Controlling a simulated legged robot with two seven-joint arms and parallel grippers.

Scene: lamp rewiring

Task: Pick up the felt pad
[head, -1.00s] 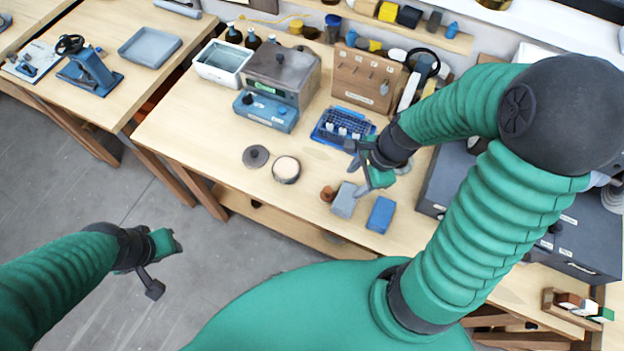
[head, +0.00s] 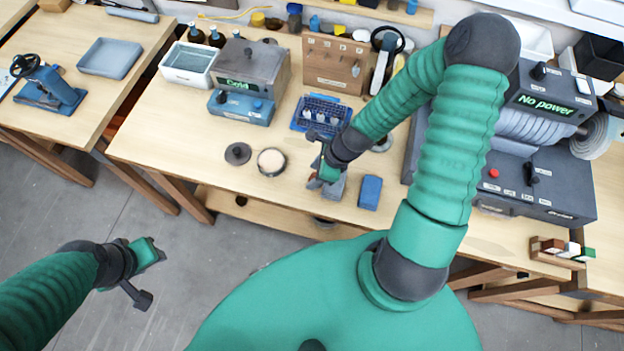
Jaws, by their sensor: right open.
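A small grey block (head: 337,188), which looks like the felt pad, lies near the front edge of the workbench, partly hidden by my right gripper. A blue block (head: 370,192) lies just right of it. My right gripper (head: 322,179) is open, pointing down over the left side of the grey block. I cannot tell whether it touches the block. A small brown piece shows partly beside the fingers. My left gripper (head: 150,262) hangs over the floor, away from the bench, with nothing seen in it; its finger gap is unclear.
A round dark disc (head: 238,153) and a round pale-topped tin (head: 271,161) sit left of my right gripper. A blue tray of small parts (head: 322,117) lies behind it. A grey machine reading "No power" (head: 540,105) stands at the right. The bench front left is clear.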

